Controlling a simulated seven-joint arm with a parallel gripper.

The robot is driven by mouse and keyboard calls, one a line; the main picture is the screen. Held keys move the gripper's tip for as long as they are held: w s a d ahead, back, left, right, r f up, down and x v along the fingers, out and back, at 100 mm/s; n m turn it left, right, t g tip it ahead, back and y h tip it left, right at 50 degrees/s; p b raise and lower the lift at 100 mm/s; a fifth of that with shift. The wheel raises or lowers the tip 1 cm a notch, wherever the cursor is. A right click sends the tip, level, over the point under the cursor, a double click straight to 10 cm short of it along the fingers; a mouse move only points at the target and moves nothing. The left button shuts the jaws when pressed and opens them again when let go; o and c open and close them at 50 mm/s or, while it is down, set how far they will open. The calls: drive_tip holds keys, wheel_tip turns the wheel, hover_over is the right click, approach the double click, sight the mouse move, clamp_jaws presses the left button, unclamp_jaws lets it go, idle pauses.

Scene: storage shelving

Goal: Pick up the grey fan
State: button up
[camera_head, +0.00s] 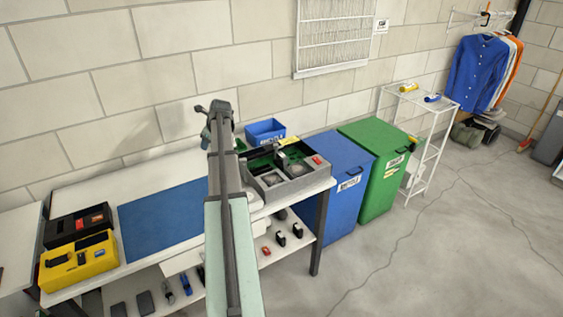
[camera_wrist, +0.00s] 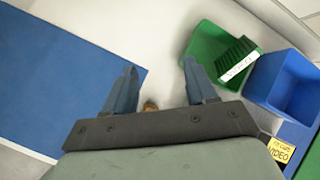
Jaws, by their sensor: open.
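My gripper (camera_head: 207,112) is raised above the back of the workbench in the head view. In the wrist view my gripper (camera_wrist: 160,68) is open, with pale bare tabletop between and beyond its two blue-grey fingers. I cannot make out the grey fan for sure. In the head view, a grey sorting tray (camera_head: 312,184) to the right of my arm holds small grey square parts, one at its front left (camera_head: 271,178), that could be fans. A small brown thing (camera_wrist: 150,105) shows near the base of the fingers, mostly hidden.
A blue mat (camera_wrist: 62,75) lies left of the gripper. A green bin (camera_wrist: 205,46) and a blue bin (camera_wrist: 289,82) stand to the right. In the head view, a yellow case (camera_head: 80,262) sits on the bench's left, and large blue (camera_head: 345,210) and green (camera_head: 383,185) bins stand right.

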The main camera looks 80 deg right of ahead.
drive_tip(key=s+d+m+g, duration=0.1)
drive_tip(key=s+d+m, duration=0.3)
drive_tip(key=s, duration=1)
drive_tip(key=m+g, duration=0.2)
drive_tip(key=m, duration=0.2)
approach(282, 155)
drive_tip(key=x, duration=1)
drive_tip(key=shift+d+f, duration=0.1)
drive_tip(key=shift+f, duration=0.3)
drive_tip(key=shift+c, duration=0.3)
clamp_jaws()
drive_tip(key=shift+r, duration=0.15)
